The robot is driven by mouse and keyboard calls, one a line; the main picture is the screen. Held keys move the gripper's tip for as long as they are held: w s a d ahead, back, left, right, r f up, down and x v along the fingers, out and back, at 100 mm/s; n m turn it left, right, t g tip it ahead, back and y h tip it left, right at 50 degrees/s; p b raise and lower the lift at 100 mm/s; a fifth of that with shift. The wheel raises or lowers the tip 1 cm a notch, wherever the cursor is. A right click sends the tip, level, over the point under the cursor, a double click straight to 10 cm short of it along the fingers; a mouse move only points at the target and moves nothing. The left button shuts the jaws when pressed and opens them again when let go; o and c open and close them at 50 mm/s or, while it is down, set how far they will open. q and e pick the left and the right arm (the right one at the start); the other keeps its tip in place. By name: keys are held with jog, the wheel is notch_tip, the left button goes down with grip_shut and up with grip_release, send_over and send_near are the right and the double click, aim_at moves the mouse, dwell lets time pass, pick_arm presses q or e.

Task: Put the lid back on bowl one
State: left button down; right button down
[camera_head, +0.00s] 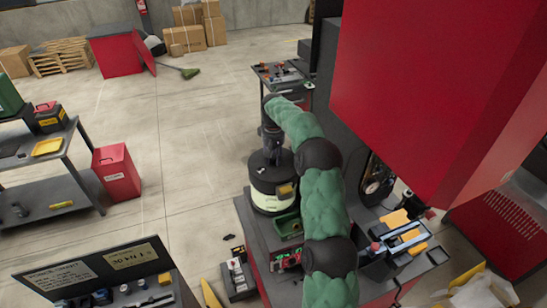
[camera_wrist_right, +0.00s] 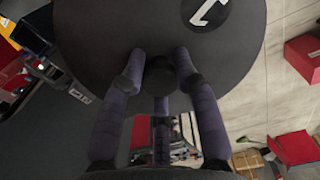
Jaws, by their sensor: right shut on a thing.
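The lid (camera_wrist_right: 100,30) is a large dark disc with a white "1" on a black patch, and it fills the upper part of the right wrist view. My right gripper (camera_wrist_right: 160,76) has its fingers closed around the lid's dark central knob. In the head view my green-sleeved right arm reaches forward, and its gripper (camera_head: 270,135) is over the round bowl feeder (camera_head: 272,201), which has a dark body and a pale band. I cannot tell whether the lid touches the bowl's rim or is held above it. The bowl's inside is hidden. My left gripper is not in view.
A tall red cabinet (camera_head: 430,80) stands close on the right of my arm. A small tool cart (camera_head: 282,75) is behind the feeder. A red bin (camera_head: 116,172) and a workbench (camera_head: 50,160) stand at left. The floor between them and the feeder is clear.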

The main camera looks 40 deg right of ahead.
aim_at(273, 156)
jog(key=shift+f, duration=0.15)
jog(key=c, duration=0.9)
grip_release()
jog(key=shift+r, duration=0.5)
notch_tip(273, 156, up, 11)
jog(key=shift+r+b, duration=0.15)
jog(key=shift+b, duration=0.25)
